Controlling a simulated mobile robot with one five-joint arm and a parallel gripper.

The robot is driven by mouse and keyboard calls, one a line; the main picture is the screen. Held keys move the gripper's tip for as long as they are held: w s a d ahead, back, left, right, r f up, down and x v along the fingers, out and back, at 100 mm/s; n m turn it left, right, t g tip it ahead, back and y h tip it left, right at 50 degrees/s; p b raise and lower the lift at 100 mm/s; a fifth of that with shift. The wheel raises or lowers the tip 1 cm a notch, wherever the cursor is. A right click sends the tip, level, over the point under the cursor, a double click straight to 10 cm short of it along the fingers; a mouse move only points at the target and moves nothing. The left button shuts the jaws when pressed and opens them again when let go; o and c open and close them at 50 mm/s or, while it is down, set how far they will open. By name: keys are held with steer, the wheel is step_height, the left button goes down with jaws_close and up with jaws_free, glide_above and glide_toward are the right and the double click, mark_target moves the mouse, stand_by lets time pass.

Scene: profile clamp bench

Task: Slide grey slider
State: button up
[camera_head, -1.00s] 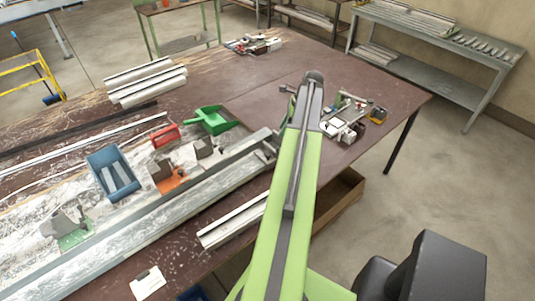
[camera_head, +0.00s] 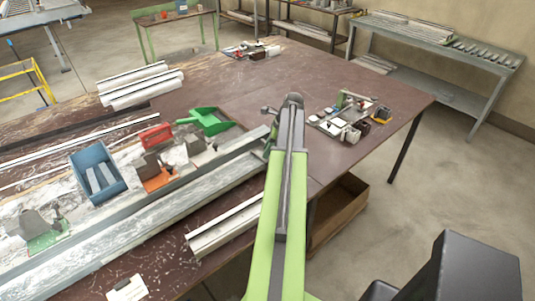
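Several clamp blocks stand along a long metal rail (camera_head: 150,215) on the brown bench. One grey block (camera_head: 33,226) sits on a green base at the left. A brownish-grey block (camera_head: 152,165) sits on an orange base in the middle. A grey block (camera_head: 195,145) stands right of it. I cannot tell which is the grey slider. My green arm reaches from the bottom over the bench's near edge. My gripper (camera_head: 268,145) shows only as a small dark part left of the arm at the rail's right end, mostly hidden. Whether it is open or touches anything cannot be seen.
A blue bin (camera_head: 98,172), a red tool (camera_head: 155,135) and a green scoop (camera_head: 207,121) lie behind the rail. White profiles (camera_head: 140,86) are stacked at the back. Small parts (camera_head: 345,118) sit right of my arm. A wooden crate (camera_head: 339,212) stands under the bench.

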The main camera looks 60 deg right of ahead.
steer(key=shift+c, duration=0.2)
jaws_close()
steer(key=shift+a, duration=0.1)
stand_by(1.0)
